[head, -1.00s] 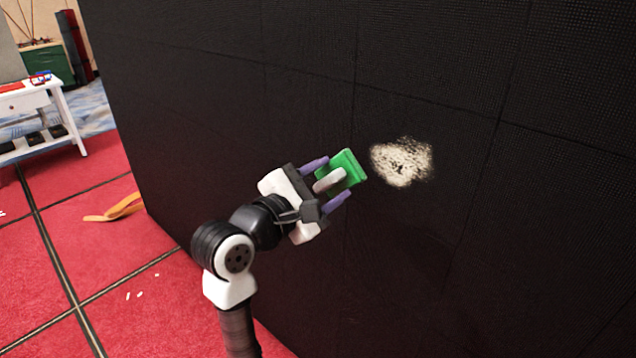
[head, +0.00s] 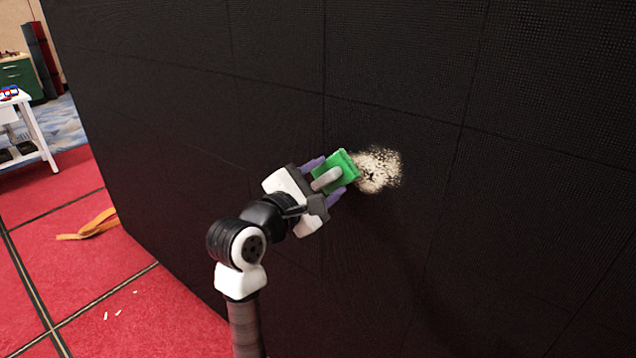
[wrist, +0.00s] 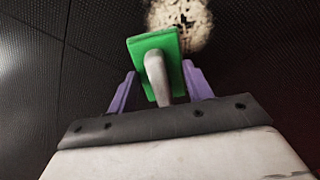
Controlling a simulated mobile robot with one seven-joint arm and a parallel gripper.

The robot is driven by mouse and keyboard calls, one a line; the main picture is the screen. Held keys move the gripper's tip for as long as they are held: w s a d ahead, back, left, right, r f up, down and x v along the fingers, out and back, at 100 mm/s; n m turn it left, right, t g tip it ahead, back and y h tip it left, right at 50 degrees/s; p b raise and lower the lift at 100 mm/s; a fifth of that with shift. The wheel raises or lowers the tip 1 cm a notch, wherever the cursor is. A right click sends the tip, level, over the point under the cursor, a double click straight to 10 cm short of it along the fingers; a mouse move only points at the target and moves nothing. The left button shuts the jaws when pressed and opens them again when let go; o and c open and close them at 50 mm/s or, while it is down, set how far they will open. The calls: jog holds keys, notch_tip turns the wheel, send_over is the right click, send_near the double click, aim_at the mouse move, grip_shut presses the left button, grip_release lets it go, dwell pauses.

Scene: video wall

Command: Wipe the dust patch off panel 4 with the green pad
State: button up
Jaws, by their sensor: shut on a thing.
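My gripper (head: 324,182) is shut on the light handle of the green pad (head: 346,164). The pad and its handle show between my purple fingers in the wrist view (wrist: 156,44). The dust patch (head: 380,168) is a pale, speckled smear on the black video wall. In the head view the pad overlaps the patch's left edge. In the wrist view the patch (wrist: 196,22) lies just beyond the pad's top right. I cannot tell whether the pad touches the wall. No panel number is visible.
The black wall (head: 150,110) fills most of the view, with thin seams between its panels. An orange strip (head: 92,226) and small white scraps (head: 112,316) lie on the red floor (head: 150,310). A white table (head: 36,128) stands at the far left.

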aim_at(353, 180)
jog(key=shift+x, duration=1.05)
dwell(0.7)
jog(key=shift+d, duration=0.1)
jog(key=shift+s+d, duration=1.25)
jog(key=shift+d, duration=0.3)
jog(key=shift+s+d, duration=0.75)
jog(key=shift+d, duration=0.35)
jog(key=shift+s+d, duration=0.8)
jog(key=shift+d, duration=0.25)
jog(key=shift+s+d, duration=0.75)
jog(key=shift+d, duration=0.35)
jog(key=shift+w+d, duration=0.1)
